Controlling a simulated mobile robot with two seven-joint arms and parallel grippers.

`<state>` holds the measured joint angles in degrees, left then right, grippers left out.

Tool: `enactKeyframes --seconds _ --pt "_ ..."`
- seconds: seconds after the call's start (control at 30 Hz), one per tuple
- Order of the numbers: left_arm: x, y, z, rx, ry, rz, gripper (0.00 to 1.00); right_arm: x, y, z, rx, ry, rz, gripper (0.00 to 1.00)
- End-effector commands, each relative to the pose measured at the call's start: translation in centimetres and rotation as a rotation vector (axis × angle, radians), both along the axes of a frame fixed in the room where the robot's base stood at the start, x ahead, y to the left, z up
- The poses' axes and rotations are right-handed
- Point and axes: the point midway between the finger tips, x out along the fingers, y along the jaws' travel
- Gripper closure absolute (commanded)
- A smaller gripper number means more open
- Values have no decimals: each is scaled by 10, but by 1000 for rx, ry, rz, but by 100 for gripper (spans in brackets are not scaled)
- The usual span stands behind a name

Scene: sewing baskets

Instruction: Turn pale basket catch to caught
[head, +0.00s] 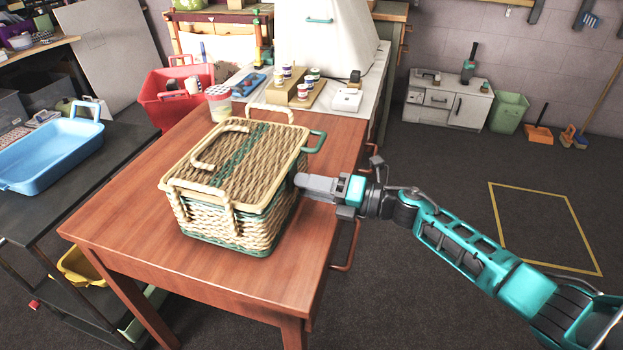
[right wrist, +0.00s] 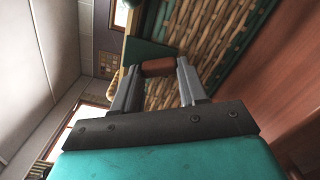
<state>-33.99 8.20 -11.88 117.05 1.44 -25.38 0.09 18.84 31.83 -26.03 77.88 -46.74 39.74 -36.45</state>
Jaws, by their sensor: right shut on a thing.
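The pale woven basket (head: 231,226) stands on the wooden table with its lid (head: 215,160) down. The lid has a green stripe and a cream handle. My right gripper (head: 300,181) is at the basket's right side, below the green side handle (head: 316,141). In the right wrist view, the right gripper (right wrist: 157,82) has its fingers on either side of a small brown piece (right wrist: 158,66) against the weave, seemingly the catch, and is shut on it. In the head view the gripper hides this piece. I cannot tell the catch's setting. My left gripper is out of view.
The wooden table (head: 130,215) has bare room left of and in front of the basket. A lidded jar (head: 219,106) stands behind the basket. A red basket (head: 180,98) is behind the table, and a blue tray (head: 50,155) lies on the dark bench at left.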

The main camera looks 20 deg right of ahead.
Motion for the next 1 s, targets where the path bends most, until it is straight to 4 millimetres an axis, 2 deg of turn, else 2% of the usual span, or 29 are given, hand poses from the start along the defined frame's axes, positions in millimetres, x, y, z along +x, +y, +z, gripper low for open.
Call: enactKeyframes --seconds 0.23,0.5,1.0 --pt "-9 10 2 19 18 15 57 0 0 3 126 177 -1 88" --pt "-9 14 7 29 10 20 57 0 0 4 229 318 -1 88" --pt "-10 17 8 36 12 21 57 0 0 2 297 410 -2 88"
